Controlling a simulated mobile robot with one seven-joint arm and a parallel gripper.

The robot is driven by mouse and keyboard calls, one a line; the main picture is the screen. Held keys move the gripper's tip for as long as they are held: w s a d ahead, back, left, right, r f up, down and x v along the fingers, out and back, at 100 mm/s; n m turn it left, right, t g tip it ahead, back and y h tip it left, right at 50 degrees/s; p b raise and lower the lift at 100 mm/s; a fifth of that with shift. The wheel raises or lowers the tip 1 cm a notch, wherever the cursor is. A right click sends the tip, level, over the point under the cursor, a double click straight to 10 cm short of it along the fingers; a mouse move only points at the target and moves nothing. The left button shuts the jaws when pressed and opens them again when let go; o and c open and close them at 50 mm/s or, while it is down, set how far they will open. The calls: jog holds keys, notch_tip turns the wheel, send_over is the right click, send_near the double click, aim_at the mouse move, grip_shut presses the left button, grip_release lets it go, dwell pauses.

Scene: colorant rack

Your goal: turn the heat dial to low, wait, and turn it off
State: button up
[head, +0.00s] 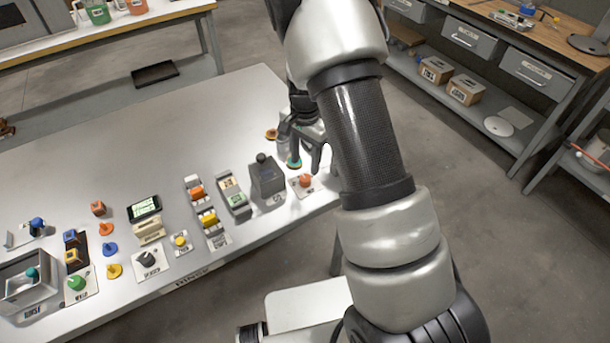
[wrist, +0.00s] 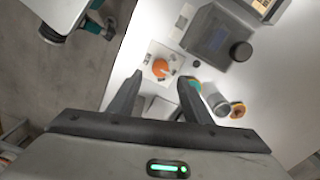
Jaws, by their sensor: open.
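An orange dial (head: 306,181) on a white plate sits near the table's right corner; it looks like the heat dial, but its label is too small to read. In the wrist view the orange dial (wrist: 160,68) shows a pale pointer and small marks around it. My gripper (head: 307,165) is open and empty, just behind the dial in the head view and apart from it. In the wrist view my gripper (wrist: 160,85) has its two fingers spread, with the dial seen between and beyond the tips.
A dark grey box with a black knob (head: 266,177) stands left of the orange dial. A green-topped item (head: 294,163) is close by my fingers. Several knobs, blocks and a small screen (head: 144,208) line the table's front. The table's back area (head: 150,130) is clear.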

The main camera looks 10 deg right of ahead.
aim_at(305, 178)
notch_tip(305, 178, down, 7)
dwell(0.3)
jog(key=c, duration=1.1)
jog(key=shift+o, duration=0.2)
